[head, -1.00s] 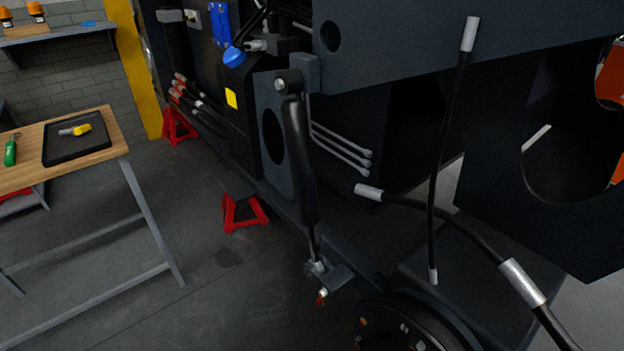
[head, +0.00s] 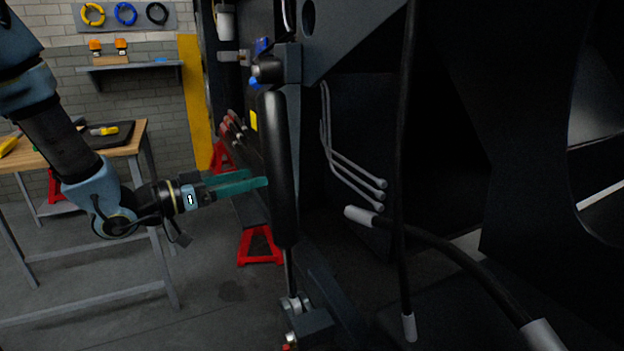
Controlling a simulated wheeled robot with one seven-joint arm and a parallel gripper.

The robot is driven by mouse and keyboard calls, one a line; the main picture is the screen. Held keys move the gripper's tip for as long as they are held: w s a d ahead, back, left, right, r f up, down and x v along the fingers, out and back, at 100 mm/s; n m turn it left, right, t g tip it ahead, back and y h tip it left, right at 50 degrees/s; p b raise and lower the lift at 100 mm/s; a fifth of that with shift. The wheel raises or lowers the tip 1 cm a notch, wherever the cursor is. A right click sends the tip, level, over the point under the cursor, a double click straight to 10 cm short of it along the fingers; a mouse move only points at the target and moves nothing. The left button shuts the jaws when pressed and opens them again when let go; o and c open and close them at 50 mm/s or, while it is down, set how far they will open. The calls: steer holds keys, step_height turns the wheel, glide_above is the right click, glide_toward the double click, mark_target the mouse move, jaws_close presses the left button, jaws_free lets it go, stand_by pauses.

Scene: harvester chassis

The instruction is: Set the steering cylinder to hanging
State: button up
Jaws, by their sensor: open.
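The steering cylinder (head: 281,170) is a black tube with a thin rod below. It stands nearly upright on the chassis, its top at a pin on a grey bracket (head: 292,66) and its rod end at a lower mount (head: 300,310). My gripper (head: 264,184) comes in from the left with teal fingers. The fingers are open, and their tips are at the left side of the cylinder body, about mid-height. I cannot tell whether they touch it or reach around it.
A black hose (head: 405,180) hangs to the right of the cylinder, and a thicker hose (head: 450,248) with metal ends crosses low right. Red stands (head: 262,248) are on the floor. A wooden workbench (head: 128,143) is at the left. Open floor lies between bench and chassis.

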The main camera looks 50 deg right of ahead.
mark_target(290, 168)
steer(key=x, duration=1)
steer(key=shift+d, duration=0.25)
steer(key=shift+c, duration=0.2)
jaws_close()
stand_by(0.4)
